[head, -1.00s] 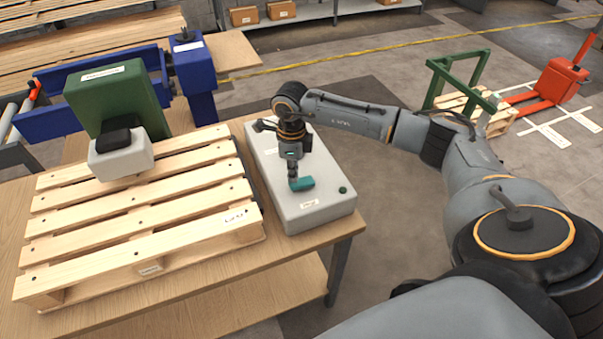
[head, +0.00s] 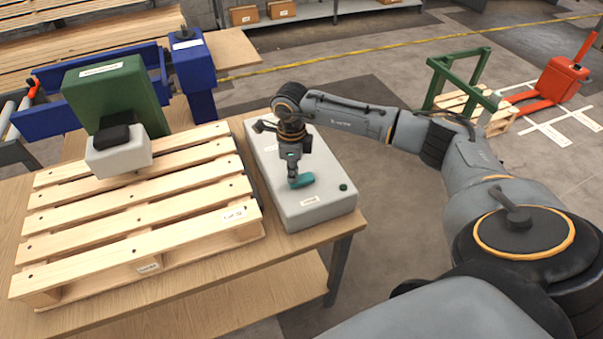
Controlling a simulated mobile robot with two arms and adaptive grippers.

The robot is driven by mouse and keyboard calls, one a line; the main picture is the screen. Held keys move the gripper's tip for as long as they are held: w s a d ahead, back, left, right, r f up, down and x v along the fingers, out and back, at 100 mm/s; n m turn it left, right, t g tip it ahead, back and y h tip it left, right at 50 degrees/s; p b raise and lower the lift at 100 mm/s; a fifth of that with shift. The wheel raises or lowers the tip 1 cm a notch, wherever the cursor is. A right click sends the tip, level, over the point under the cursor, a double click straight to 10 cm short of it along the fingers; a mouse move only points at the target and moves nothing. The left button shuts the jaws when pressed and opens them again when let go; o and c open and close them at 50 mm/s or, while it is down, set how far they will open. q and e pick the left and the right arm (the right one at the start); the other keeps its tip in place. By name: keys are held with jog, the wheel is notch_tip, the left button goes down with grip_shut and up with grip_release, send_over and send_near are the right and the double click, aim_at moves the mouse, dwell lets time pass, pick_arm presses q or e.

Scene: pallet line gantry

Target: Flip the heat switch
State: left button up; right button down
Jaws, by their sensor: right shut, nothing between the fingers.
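A light grey control box (head: 325,206) lies on the wooden table, right of the pallet. A teal switch lever (head: 303,181) sits on its top, and a small dark green knob or light (head: 343,187) is near its front right corner. My right gripper (head: 293,179) points down over the box with its fingers shut and empty. Its tips are at the left end of the teal lever and seem to touch it. The gripper hides part of the box top behind it. My left gripper is not in view.
A wooden pallet (head: 140,215) fills the table left of the box. A green head with a grey-white block (head: 118,158) hangs over it, beside a blue frame (head: 195,75). A red pallet jack (head: 562,82) and green frame (head: 460,75) stand on the floor behind.

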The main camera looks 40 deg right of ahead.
jog(key=shift+f, duration=0.2)
jog(key=shift+r, duration=0.1)
jog(key=shift+r+p, duration=2)
jog(key=shift+r, duration=1.5)
